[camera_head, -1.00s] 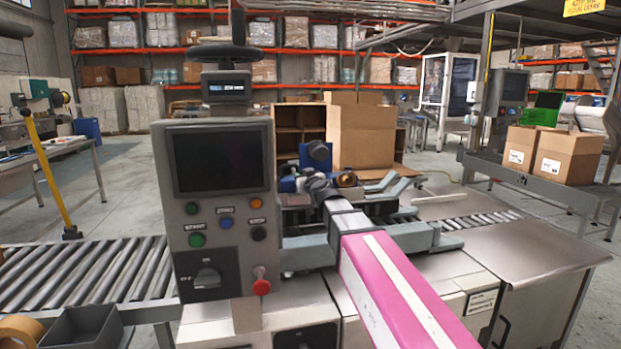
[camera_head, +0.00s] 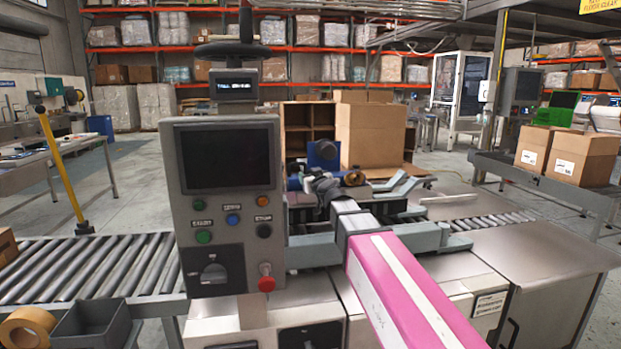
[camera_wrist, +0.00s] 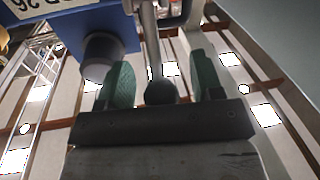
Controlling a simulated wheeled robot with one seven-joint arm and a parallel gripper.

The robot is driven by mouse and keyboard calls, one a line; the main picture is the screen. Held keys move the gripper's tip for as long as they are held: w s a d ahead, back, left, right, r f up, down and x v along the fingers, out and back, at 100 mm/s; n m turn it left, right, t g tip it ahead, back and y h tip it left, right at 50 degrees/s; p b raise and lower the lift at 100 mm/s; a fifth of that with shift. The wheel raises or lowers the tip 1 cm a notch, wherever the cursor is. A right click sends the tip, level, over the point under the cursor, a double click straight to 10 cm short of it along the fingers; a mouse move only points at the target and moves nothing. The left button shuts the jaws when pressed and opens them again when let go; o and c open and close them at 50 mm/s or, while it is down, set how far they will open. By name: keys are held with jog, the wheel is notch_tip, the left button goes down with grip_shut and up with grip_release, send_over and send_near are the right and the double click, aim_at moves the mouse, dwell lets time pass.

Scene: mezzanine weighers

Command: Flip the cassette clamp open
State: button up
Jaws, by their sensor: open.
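The blue tape cassette (camera_head: 321,153) with its dark round knob stands on the machine behind the control panel, in front of brown cartons. In the wrist view the blue cassette body (camera_wrist: 70,32) is close at upper left, with lettering and a dark cylinder. A grey lever with a dark ball end (camera_wrist: 160,93) shows between the green finger pads of my gripper (camera_wrist: 165,80); it may be the clamp handle. The pads stand apart on both sides of it, and I cannot tell whether either touches it. In the head view my gripper (camera_head: 328,189) is small beside the cassette.
The control panel (camera_head: 227,205) with screen and buttons stands close left of my arm. Roller conveyors (camera_head: 90,268) run to the left. A grey bin (camera_head: 92,326) and a tape roll (camera_head: 27,328) are at lower left. The steel top (camera_head: 540,250) at right is clear.

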jog(key=shift+s+d, duration=0.1)
jog(key=v, duration=1)
jog(key=shift+s, duration=0.3)
jog(key=shift+d, duration=0.1)
